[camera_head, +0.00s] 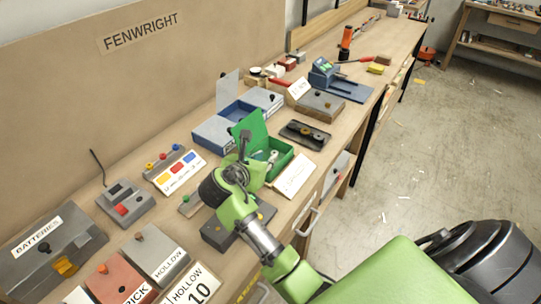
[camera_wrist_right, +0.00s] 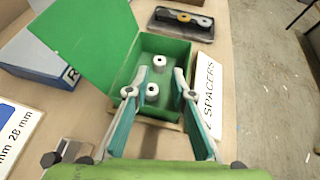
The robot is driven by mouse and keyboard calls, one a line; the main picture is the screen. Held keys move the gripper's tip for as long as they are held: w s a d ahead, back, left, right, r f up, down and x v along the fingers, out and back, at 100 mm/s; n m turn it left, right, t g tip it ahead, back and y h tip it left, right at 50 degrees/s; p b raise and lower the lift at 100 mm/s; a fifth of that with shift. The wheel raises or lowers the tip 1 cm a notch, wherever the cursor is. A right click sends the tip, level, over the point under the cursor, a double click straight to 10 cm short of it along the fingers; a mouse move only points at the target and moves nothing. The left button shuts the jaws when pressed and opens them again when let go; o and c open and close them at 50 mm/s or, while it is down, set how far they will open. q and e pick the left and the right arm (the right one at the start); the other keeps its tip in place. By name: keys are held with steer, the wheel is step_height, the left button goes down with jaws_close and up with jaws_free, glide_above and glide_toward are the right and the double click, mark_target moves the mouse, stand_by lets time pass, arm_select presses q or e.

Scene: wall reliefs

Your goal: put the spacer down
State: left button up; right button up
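The green box (camera_head: 283,162) stands open on the bench with its lid (camera_head: 250,131) raised; it also shows in the right wrist view (camera_wrist_right: 182,48). Two pale ring-like spacers are in it in the right wrist view: one farther back (camera_wrist_right: 159,62) and one nearer (camera_wrist_right: 152,91). My right gripper (camera_wrist_right: 161,78) is over the near side of the box, its two fingers apart. The nearer spacer shows between the fingers, close to the left one, with a visible gap to the right one. My left gripper is not in view.
A white SPACERS card (camera_wrist_right: 208,95) lies right of the box. A black tray (camera_head: 305,134) with small rings lies behind it. A blue-grey case (camera_head: 215,132) stands to the left. Other trays and labelled blocks crowd the bench; the floor at right is mostly clear.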

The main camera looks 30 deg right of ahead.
steer(key=v, duration=0.5)
